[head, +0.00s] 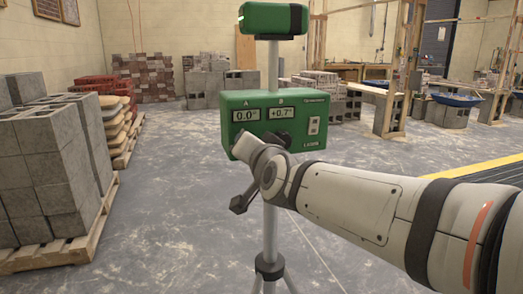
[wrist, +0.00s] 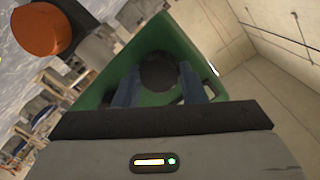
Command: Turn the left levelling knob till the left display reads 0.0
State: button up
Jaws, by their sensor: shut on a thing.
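A green levelling instrument (head: 310,139) stands on a tripod. Its left display (head: 246,115), marked A, reads 0.0°. Its right display (head: 280,113), marked B, reads +0.7°. In the head view my wrist covers the left lower front of the instrument, so the left knob and my fingertips are hidden there. A dark round knob (head: 284,139) shows just right of my wrist. In the wrist view a dark round knob (wrist: 158,72) on the green housing sits between the two fingers of my gripper (wrist: 158,84), which is shut on it.
A grey tripod leg section (head: 270,235) stands below the instrument. A pallet of grey blocks (head: 50,170) is at the left, with stacked sacks (head: 118,128) behind it. A blurred orange-brown round thing (wrist: 40,30) shows at the upper left of the wrist view. The floor behind the instrument is open.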

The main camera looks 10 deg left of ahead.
jog(key=shift+d+r, duration=0.1)
jog(key=shift+r, duration=0.15)
jog(key=o, duration=0.7)
jog(key=shift+w, duration=0.1)
jog(key=o, duration=0.3)
jog(key=shift+f, duration=0.15)
jog(key=p+v, duration=0.2)
jog(key=v, duration=0.5)
jog(key=shift+s+d, duration=0.15)
jog(key=shift+s, duration=0.25)
